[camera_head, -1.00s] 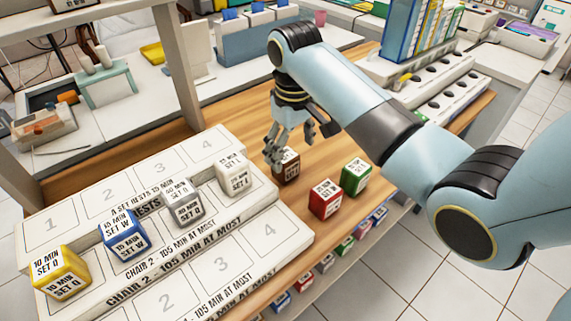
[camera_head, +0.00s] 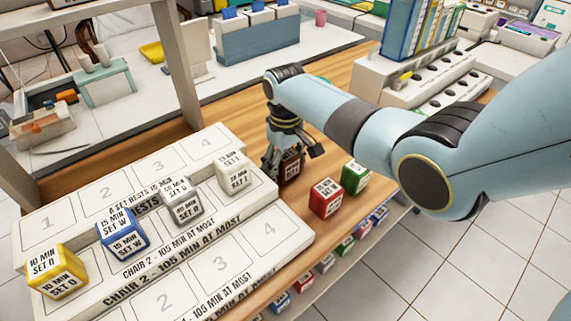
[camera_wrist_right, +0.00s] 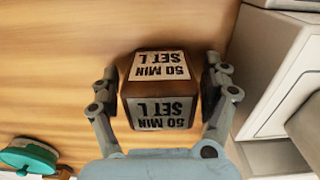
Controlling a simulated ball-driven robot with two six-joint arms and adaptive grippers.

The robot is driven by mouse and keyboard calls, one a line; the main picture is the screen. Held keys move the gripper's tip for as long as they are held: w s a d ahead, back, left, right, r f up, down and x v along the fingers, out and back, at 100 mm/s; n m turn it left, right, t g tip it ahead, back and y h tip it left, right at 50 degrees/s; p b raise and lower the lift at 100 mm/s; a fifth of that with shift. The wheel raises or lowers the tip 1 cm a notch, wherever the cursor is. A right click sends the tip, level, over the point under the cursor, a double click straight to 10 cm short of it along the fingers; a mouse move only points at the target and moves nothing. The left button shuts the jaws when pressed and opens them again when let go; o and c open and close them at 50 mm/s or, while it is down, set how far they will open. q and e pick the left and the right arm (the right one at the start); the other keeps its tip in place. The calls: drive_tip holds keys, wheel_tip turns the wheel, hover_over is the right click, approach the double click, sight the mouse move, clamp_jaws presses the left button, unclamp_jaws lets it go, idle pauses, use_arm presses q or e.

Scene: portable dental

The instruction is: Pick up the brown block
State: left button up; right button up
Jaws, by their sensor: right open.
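The brown block (camera_head: 289,166) stands on the wooden table, to the right of the stepped white board, and is partly hidden behind my right gripper in the head view. In the right wrist view the brown block (camera_wrist_right: 160,90) shows labels reading "50 MIN SET L". My right gripper (camera_head: 287,168) is lowered around it. In the right wrist view, one finger of my right gripper (camera_wrist_right: 160,88) is on each side of the block. The jaws are open, with a small gap visible at the sides. My left gripper is not in view.
A red block (camera_head: 325,200) and a green block (camera_head: 355,177) stand close on the right. The white board (camera_head: 80,235) holds yellow, blue, grey and white blocks on the left. More blocks lie on a lower shelf.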

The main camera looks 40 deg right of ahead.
drive_tip(key=shift+f, duration=0.1)
drive_tip(key=shift+c, duration=0.3)
drive_tip(key=c, duration=1.2)
drive_tip(key=shift+c, duration=0.2)
